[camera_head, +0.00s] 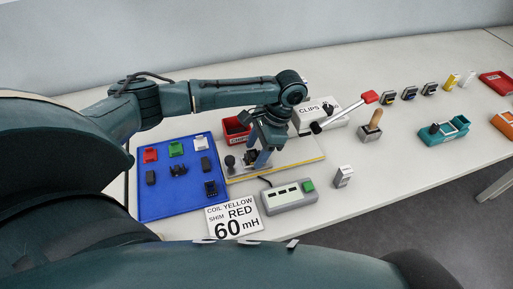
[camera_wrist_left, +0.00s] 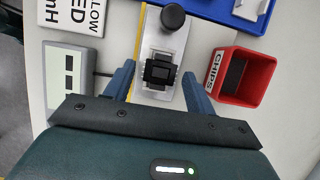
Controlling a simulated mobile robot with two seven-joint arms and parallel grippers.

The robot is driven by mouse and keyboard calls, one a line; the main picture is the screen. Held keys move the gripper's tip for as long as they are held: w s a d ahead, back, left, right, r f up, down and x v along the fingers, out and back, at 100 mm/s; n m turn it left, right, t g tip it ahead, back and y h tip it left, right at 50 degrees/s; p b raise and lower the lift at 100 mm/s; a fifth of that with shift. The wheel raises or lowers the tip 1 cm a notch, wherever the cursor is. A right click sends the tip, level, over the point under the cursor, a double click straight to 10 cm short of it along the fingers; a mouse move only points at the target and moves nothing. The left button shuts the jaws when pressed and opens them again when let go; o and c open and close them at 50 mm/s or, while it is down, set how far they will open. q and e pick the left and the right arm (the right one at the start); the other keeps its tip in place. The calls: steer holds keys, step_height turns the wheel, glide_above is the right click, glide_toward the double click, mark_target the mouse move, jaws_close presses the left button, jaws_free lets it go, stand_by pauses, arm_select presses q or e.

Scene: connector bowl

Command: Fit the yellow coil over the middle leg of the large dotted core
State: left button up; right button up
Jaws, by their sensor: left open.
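My left gripper (camera_head: 259,158) is open and points down over a small fixture on the pale board. In the left wrist view its fingers (camera_wrist_left: 158,78) stand on either side of a black piece (camera_wrist_left: 160,72) seated on grey metal in the fixture, with no clear contact. No dots show on that piece. A dark block with pale dots (camera_head: 210,188) lies at the front right of the blue tray; I cannot tell if it is the large dotted core. I cannot make out a yellow coil for certain; a small yellow piece (camera_head: 450,81) stands far right. My right gripper is not in view.
The blue tray (camera_head: 160,207) holds red, green, white and dark pieces. A black knob (camera_wrist_left: 172,16) stands beside the fixture. A red bin (camera_wrist_left: 240,98) is close to one finger. A grey box with a green button (camera_head: 289,198) and a label card (camera_head: 234,219) lie in front.

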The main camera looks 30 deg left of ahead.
arm_select(q)
steer(key=p+v, duration=0.1)
steer(key=v, duration=1.2)
